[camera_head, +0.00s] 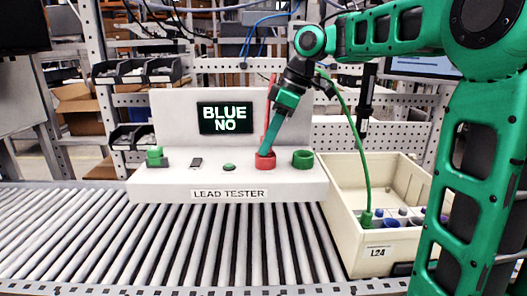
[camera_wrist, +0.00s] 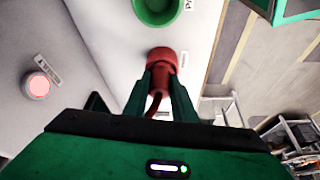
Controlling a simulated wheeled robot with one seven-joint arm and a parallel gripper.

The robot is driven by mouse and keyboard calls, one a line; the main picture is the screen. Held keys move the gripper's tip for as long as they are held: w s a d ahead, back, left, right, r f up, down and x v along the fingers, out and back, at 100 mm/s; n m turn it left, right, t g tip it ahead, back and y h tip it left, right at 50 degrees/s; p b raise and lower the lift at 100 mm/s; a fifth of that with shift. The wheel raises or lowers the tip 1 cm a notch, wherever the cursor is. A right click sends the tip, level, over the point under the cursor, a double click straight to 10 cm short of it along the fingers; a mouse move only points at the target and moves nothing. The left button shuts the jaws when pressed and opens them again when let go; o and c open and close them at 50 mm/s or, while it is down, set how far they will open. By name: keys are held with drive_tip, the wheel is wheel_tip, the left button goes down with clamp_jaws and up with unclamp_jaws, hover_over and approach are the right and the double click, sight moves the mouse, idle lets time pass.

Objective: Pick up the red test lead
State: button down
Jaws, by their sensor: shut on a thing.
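The red test lead (camera_wrist: 152,104) is between the fingers of my gripper (camera_wrist: 167,85) in the wrist view, with its cable curving back toward my palm. My gripper (camera_head: 267,146) is shut on it, pointing down at the red socket (camera_head: 265,160) on the white lead tester (camera_head: 160,186). The red socket also shows at the fingertips in the wrist view (camera_wrist: 161,54). The lead's red cable (camera_head: 269,100) rises beside my gripper in the head view. The fingers hide most of the plug, so I cannot tell how deep it sits in the socket.
A green socket (camera_head: 302,159) stands just right of the red one. The tester's screen (camera_head: 225,118) reads "BLUE NO". A cream bin (camera_head: 345,190) labelled L24 holds several plugs, with a green cable (camera_head: 359,130) arching into it. Rollers (camera_head: 170,240) in front are clear.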

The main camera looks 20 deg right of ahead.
drive_tip(key=shift+r, duration=0.85)
drive_tip(key=r, duration=0.3)
drive_tip(key=shift+s+a, duration=0.2)
drive_tip(key=shift+a, duration=0.2)
drive_tip(key=s+a+r, duration=0.5)
drive_tip(key=a+r, duration=0.1)
drive_tip(key=a, duration=0.3)
drive_tip(key=shift+s+r, duration=0.15)
drive_tip(key=shift+s, duration=0.25)
drive_tip(key=shift+a, duration=0.1)
